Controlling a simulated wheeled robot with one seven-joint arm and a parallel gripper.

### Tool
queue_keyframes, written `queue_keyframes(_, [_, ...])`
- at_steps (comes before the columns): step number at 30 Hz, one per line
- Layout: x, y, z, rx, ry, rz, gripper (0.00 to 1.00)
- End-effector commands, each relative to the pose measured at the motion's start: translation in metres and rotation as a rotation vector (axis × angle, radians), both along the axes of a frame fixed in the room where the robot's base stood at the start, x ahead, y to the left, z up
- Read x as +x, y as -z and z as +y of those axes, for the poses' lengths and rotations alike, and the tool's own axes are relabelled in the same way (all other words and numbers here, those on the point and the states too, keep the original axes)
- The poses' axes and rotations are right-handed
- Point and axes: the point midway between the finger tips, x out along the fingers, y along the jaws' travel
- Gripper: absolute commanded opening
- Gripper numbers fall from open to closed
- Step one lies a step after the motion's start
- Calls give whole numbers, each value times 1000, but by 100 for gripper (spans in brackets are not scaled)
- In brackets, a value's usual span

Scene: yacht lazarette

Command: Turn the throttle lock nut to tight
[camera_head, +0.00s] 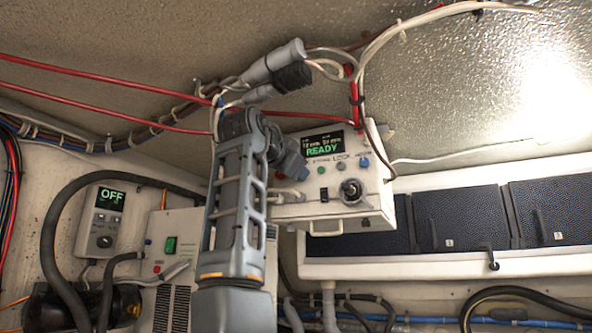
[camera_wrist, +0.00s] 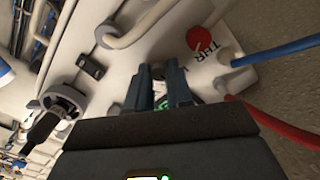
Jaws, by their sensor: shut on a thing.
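A white control box (camera_head: 375,215) hangs at the centre, with a lit screen (camera_head: 323,145) reading READY. Its face carries small coloured buttons, a dark switch and a large round knob (camera_head: 351,190). My gripper (camera_wrist: 158,72) reaches the panel face with its two fingers close together, shut on a small part there. I take this part for the throttle lock nut; the fingers hide most of it, and its setting cannot be read. A red disc (camera_wrist: 200,40) beside the letters THR sits just right of the fingers. In the head view my arm hides the box's left side.
The large knob also shows left of the fingers in the wrist view (camera_wrist: 62,103). A handle (camera_wrist: 130,25) stands out from the box near the fingers. Red and grey cables (camera_head: 275,68) hang above. A unit reading OFF (camera_head: 102,218) and dark lockers (camera_head: 450,220) flank the box.

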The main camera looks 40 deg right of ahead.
Motion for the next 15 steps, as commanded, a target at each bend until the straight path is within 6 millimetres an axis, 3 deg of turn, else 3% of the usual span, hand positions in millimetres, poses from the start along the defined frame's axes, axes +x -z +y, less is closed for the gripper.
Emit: queue_keyframes(15, [0,1,0,61,1,-162,0])
